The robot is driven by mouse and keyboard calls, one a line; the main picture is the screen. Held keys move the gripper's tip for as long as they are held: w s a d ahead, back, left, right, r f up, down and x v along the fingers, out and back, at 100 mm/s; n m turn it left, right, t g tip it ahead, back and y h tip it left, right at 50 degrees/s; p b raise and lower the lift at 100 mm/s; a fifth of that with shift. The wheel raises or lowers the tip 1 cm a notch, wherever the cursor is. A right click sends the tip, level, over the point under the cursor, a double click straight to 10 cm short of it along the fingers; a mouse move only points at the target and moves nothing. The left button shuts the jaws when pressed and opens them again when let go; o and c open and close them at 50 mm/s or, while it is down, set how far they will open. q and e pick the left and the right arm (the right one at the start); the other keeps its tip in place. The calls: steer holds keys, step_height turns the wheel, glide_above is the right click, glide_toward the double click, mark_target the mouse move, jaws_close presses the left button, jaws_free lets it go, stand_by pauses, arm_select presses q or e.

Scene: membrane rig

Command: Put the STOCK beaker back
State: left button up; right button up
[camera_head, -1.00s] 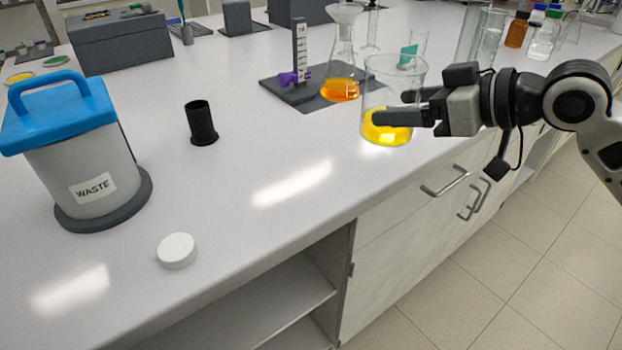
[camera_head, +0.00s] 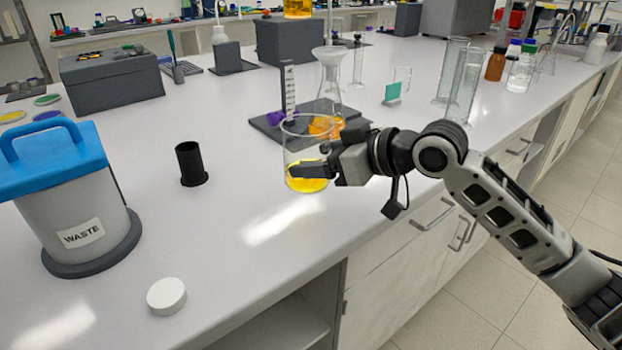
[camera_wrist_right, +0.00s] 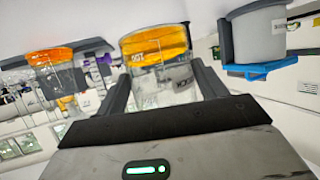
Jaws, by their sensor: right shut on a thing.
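My right gripper (camera_head: 308,170) is shut on a clear glass beaker (camera_head: 303,148) with yellow liquid in its bottom. The beaker is upright, over the bench in front of the dark stand plate (camera_head: 272,132); I cannot tell whether its base touches the bench. In the right wrist view, the beaker (camera_wrist_right: 155,45) sits between both fingers (camera_wrist_right: 158,92). That picture is upside down, and lettering on the glass is too small to read surely. A conical flask (camera_head: 329,82) with orange liquid and a funnel stands on the plate behind, partly hidden. My left gripper is not in view.
The WASTE bin (camera_head: 78,205) with blue lid, a black cup (camera_head: 191,164) and a white cap (camera_head: 166,296) stand at left. Bench between black cup and beaker is clear.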

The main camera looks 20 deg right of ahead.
mark_target(325, 181)
steer(key=shift+w+a+f, duration=0.45)
steer(key=shift+f, duration=0.3)
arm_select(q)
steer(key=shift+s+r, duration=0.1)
arm_select(e)
steer(key=shift+w+a+f, duration=0.1)
steer(key=shift+f, duration=0.8)
steer(key=shift+w+a+f, duration=0.1)
steer(key=shift+f, duration=0.8)
steer(key=o, duration=1.2)
steer(key=shift+f, duration=0.15)
steer(key=shift+s+d, duration=0.1)
steer(key=shift+d, duration=0.05)
steer(key=b+v, duration=0.1)
steer(key=v, duration=0.9)
steer(key=shift+s+d, duration=0.2)
steer(key=shift+d, duration=0.05)
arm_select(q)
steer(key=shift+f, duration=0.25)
arm_select(e)
steer(key=shift+s+d+r, duration=0.25)
steer(key=shift+s+r, duration=0.2)
steer(key=shift+r, duration=0.05)
